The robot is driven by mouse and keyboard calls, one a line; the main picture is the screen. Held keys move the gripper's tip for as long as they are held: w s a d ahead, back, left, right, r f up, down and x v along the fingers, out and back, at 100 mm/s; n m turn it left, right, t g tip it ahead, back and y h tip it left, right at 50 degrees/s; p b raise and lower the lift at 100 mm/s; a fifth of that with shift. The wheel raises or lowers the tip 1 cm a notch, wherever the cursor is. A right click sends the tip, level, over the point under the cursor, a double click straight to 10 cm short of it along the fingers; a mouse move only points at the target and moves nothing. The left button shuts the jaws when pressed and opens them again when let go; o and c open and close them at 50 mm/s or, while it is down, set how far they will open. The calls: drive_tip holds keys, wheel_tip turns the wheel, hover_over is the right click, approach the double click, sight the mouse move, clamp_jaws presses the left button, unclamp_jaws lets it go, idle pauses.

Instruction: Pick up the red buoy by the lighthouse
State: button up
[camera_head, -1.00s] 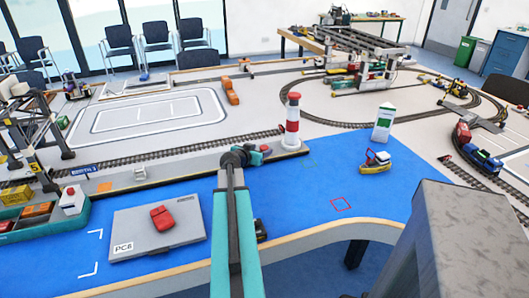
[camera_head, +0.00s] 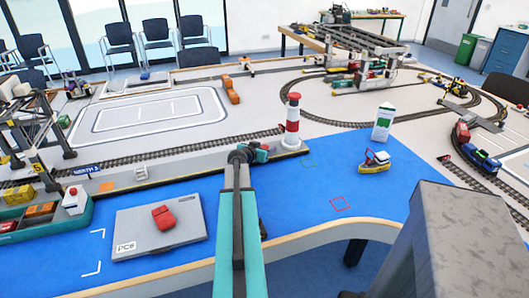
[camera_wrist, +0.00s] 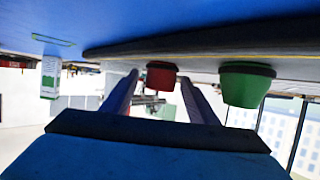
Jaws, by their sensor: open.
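In the wrist view, which looks upside down, a dark red tapered buoy (camera_wrist: 161,75) stands at the quay edge, between my two fingers in the picture. My open gripper (camera_wrist: 160,84) points toward it; I cannot tell how far apart they are. A green tapered buoy (camera_wrist: 246,84) is to its right. In the head view my gripper (camera_head: 259,153) is low by the quay edge, left of the red-and-white lighthouse (camera_head: 292,122). My arm and gripper mostly hide that spot, so the red buoy is not clear there.
A grey case (camera_head: 185,235) with a red object (camera_head: 163,217) lies left of my arm. Track (camera_head: 175,147) runs behind the quay.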

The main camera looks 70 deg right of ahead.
sight(265, 146)
drive_tip(key=c, duration=1.1)
drive_tip(key=shift+c, duration=0.2)
drive_tip(key=shift+r, duration=0.15)
drive_tip(key=shift+r+b, duration=0.5)
drive_tip(key=shift+r, duration=1)
drive_tip(key=a+b, duration=0.1)
drive_tip(key=a, duration=0.2)
drive_tip(key=s+a, duration=0.1)
drive_tip(key=a, duration=0.3)
drive_tip(key=s+a+r+b, duration=0.1)
drive_tip(key=a, duration=0.2)
drive_tip(key=shift+a+r+b, duration=0.1)
drive_tip(key=shift+a+b, duration=0.2)
drive_tip(key=shift+a+r+p, duration=0.2)
drive_tip(key=shift+p, duration=0.75)
drive_tip(key=shift+a+p, duration=0.2)
drive_tip(key=shift+p, duration=0.5)
